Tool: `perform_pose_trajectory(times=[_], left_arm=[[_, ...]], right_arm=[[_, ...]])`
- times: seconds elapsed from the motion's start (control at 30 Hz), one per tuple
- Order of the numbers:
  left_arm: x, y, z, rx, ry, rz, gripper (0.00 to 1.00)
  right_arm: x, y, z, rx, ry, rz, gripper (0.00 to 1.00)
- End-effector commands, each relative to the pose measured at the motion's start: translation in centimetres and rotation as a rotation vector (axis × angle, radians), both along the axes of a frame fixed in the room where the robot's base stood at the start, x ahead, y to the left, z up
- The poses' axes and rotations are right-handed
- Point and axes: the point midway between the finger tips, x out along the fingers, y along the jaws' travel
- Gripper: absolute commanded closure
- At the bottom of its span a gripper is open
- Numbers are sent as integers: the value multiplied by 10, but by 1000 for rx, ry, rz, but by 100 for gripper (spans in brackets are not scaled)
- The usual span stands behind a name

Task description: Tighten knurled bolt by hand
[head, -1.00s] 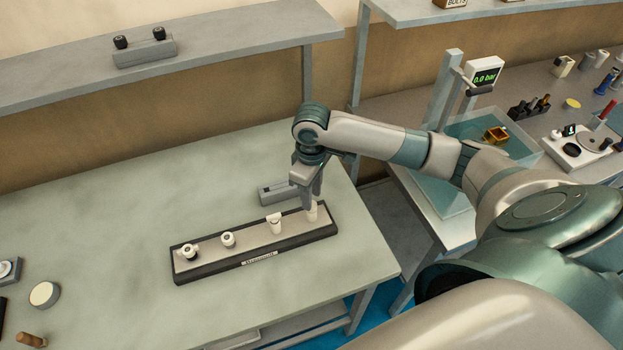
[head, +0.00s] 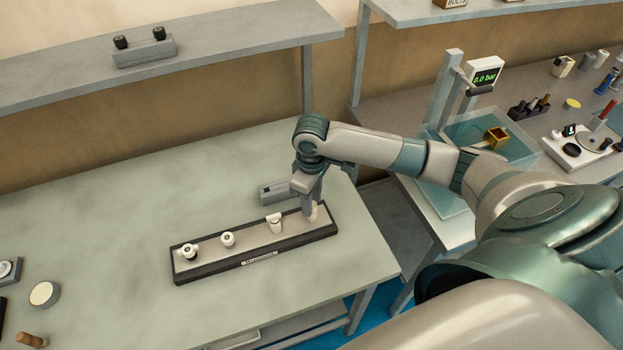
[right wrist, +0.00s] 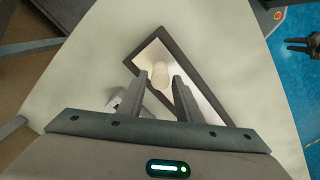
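A long dark-edged board (head: 180,273) with a pale top lies on the grey-green table. Several white fittings stand along it: a left one (head: 188,252) with a dark centre, a round one (head: 228,240), a taller one (head: 275,223), and one at the right end (head: 314,212). I cannot make out knurling or threads. My right gripper (head: 309,212) points down at the right-end fitting and partly hides it. In the right wrist view its fingers (right wrist: 161,78) are apart, with the pale cylindrical fitting (right wrist: 160,72) between or just beyond the tips; contact is unclear.
A small grey block (head: 272,192) lies just behind the board. A round pale disc (head: 44,294) and a wooden handle (head: 32,341) are at the front left. A shelf (head: 230,45) runs behind.

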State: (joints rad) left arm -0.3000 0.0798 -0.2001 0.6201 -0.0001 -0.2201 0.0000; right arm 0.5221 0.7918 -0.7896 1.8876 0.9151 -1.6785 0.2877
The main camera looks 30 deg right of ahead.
Motion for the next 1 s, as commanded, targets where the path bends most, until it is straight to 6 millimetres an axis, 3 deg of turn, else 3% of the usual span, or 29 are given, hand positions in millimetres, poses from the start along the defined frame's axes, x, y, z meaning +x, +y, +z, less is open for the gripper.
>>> perform_pose_trajectory(times=[0.07, 0.2, 0.47, 0.8, 1.0], left_arm=[[0, 0, 0, 0, 0, 0, 69], [0, 0, 0, 0, 0, 0, 69], [0, 0, 0, 0, 0, 0, 69], [0, 0, 0, 0, 0, 0, 69], [0, 0, 0, 0, 0, 0, 69]], right_arm=[[0, 0, 0, 0, 0, 0, 69], [0, 0, 0, 0, 0, 0, 97], [0, 1, 0, 1, 0, -47, 98], [0, 1, 0, 1, 0, -380, 98], [0, 0, 0, 0, 0, -444, 98]])
